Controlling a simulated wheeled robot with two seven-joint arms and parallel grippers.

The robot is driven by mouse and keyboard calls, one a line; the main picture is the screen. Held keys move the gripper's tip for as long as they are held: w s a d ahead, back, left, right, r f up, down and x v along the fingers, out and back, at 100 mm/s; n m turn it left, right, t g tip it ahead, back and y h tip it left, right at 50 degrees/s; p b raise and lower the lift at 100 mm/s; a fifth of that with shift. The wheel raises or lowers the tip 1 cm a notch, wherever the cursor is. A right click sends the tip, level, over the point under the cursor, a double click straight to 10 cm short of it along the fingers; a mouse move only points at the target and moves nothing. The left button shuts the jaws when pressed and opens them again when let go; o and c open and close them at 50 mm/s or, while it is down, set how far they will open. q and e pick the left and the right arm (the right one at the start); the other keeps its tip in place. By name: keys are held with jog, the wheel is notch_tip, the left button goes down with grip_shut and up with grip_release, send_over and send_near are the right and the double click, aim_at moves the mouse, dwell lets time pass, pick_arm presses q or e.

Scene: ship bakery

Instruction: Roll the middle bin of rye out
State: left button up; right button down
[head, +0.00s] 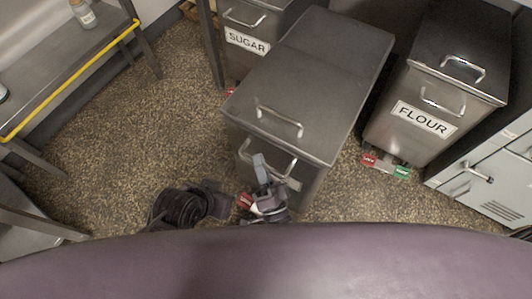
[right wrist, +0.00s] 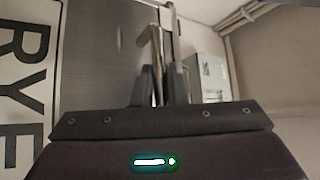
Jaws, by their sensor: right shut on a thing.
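The middle bin (head: 330,60) is a grey steel box with a lid handle on top and a pull handle (head: 245,152) on its front. It stands forward of the sugar and flour bins. Its RYE label (right wrist: 18,90) shows sideways in the right wrist view; the head view does not show it. My right gripper (head: 262,172) is shut on the front pull handle, whose bar (right wrist: 156,50) runs between the fingers in the wrist view. A red caster pedal (head: 244,201) shows below, partly hidden by the gripper. A dark part of my left arm shows left of it; its fingers are unclear.
The sugar bin (head: 236,56) stands behind left and the flour bin (head: 432,85) to the right, with red and green pedals (head: 388,167) below. A steel cabinet (head: 495,172) is at far right. A yellow-edged table (head: 75,80) is at left. Speckled floor (head: 130,120) between is clear.

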jog(key=shift+s+a, duration=0.2)
jog(key=shift+s, duration=0.1)
jog(key=c, duration=1.5)
grip_release()
jog(key=shift+o, duration=0.2)
jog(key=shift+s, duration=0.1)
jog(key=v, duration=0.7)
jog(key=shift+s+f, duration=0.2)
jog(key=shift+s, duration=0.05)
jog(key=shift+d, duration=0.1)
